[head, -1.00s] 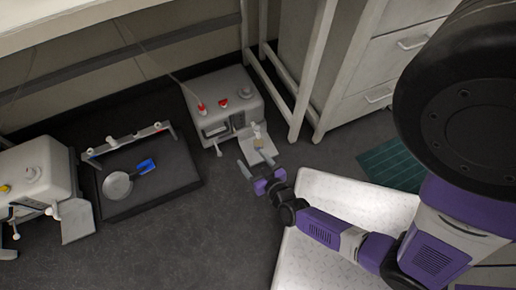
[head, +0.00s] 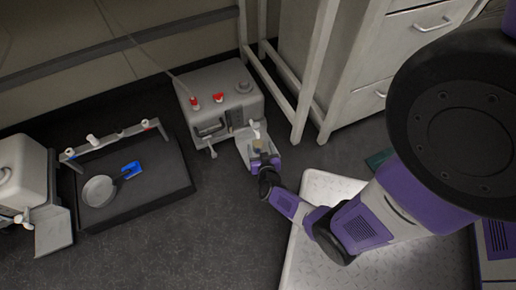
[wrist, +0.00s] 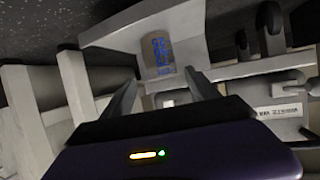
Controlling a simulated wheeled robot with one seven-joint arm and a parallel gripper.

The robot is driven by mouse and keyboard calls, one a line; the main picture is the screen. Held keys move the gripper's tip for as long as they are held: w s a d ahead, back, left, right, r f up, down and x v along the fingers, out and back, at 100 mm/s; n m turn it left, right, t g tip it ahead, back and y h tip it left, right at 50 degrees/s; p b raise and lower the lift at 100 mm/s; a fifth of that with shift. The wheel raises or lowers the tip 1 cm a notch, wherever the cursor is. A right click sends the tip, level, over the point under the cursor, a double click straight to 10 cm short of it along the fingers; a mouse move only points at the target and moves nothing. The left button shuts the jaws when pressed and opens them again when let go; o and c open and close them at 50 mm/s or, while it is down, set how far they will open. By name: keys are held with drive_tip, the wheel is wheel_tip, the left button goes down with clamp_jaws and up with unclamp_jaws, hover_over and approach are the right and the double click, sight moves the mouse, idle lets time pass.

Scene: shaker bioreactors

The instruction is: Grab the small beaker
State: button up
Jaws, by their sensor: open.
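A small beaker (head: 257,144) with a tan look stands on the open door shelf (head: 243,152) of the grey bioreactor. In the wrist view the small beaker (wrist: 157,54) shows blue markings and lies ahead, between the lines of my two fingers. My gripper (head: 264,161) is open at the shelf, on the near side of the beaker. In the wrist view my gripper (wrist: 160,92) has its fingers apart, with their tips close to the beaker's near end. I cannot tell whether either finger touches it.
The grey bioreactor (head: 228,92) with red caps stands behind the shelf. A black tray (head: 150,198) at left holds a round pan (head: 98,191) and a blue-handled tool (head: 131,170). Another machine (head: 22,165) stands at far left. White table legs (head: 317,75) and drawers (head: 375,60) stand at right.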

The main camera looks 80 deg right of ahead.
sight(258, 143)
drive_tip(key=b+x, duration=0.1)
drive_tip(key=x, duration=0.1)
drive_tip(key=b+x, duration=0.1)
drive_tip(key=shift+w+d+f, duration=0.15)
drive_tip(key=shift+w+f, duration=0.1)
drive_tip(key=shift+f, duration=0.1)
drive_tip(key=shift+w+d, duration=0.15)
drive_tip(key=shift+d, duration=0.05)
clamp_jaws()
